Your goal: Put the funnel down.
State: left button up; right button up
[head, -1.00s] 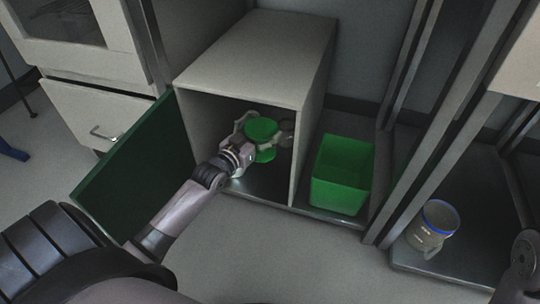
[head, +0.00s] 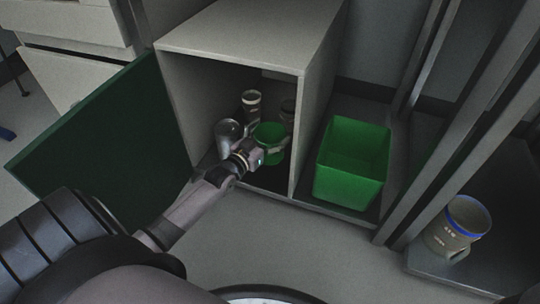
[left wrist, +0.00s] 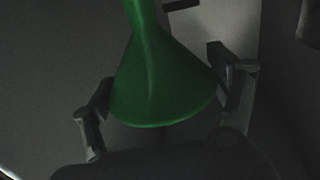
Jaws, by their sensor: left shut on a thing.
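The green funnel (head: 270,138) is inside the open grey cabinet (head: 236,32), near its front opening. My left gripper (head: 266,151) reaches in from the left and is shut on it. In the left wrist view the funnel (left wrist: 163,82) shows its wide cone toward the camera and its narrow part at the top edge, with the fingers of my gripper (left wrist: 166,98) on both sides. Whether the funnel touches the cabinet floor I cannot tell. My right gripper is not in view.
A silvery vessel (head: 228,130), a pale jar (head: 251,100) and a dark jar (head: 289,108) stand close around the funnel. The green door (head: 105,135) is open at left. A green bin (head: 350,185) and a blue-rimmed container (head: 447,237) stand to the right.

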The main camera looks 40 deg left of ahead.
pick_arm(q)
notch_tip(320, 180, down, 6)
jog(key=b, duration=0.4)
jog(key=shift+r, duration=0.25)
jog(key=o, duration=1.1)
